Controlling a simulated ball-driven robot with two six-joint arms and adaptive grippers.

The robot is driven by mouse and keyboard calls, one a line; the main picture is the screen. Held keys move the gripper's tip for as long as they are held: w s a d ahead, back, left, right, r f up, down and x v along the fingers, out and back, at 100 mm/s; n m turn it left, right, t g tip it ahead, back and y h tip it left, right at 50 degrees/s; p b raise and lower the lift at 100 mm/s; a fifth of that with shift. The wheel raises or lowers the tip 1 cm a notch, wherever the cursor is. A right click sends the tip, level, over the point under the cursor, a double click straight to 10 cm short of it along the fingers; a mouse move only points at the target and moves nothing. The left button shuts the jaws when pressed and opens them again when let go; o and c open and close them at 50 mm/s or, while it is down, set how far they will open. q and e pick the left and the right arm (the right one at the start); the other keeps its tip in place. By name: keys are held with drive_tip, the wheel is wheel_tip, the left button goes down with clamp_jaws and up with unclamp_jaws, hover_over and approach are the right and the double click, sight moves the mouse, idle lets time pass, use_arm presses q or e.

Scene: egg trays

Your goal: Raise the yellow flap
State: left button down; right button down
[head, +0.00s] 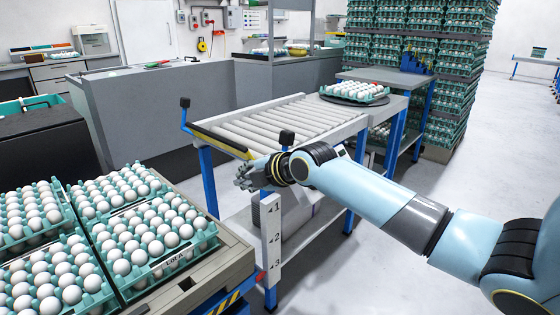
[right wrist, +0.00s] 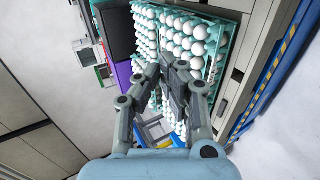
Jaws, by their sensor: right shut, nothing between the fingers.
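The yellow flap (head: 222,142) shows in the head view as a narrow yellow strip along the near end of the roller conveyor (head: 290,122). It looks roughly level with the rollers, though its exact tilt is hard to tell. My right gripper (head: 243,178) is just below the flap's right end, on the near side of the conveyor. Its fingers are shut and empty. I cannot tell whether it touches the flap. In the right wrist view the closed fingers (right wrist: 172,78) overlap the egg trays behind them. My left gripper is out of view.
Teal trays of white eggs (head: 208,238) stand on a pallet at the lower left. One egg tray (head: 355,98) sits at the conveyor's far end. A numbered white post (head: 271,235) stands below my gripper. Tall stacked trays (head: 460,60) fill the back right. The right floor is clear.

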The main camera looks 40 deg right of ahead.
drive_tip(key=w+d+b, duration=0.1)
drive_tip(key=d+b, duration=0.8)
drive_tip(key=d, duration=0.4)
drive_tip(key=s+p, duration=0.8)
drive_tip(key=s, duration=0.2)
drive_tip(key=shift+a+p, duration=0.4)
drive_tip(key=shift+a, duration=0.05)
idle(0.4)
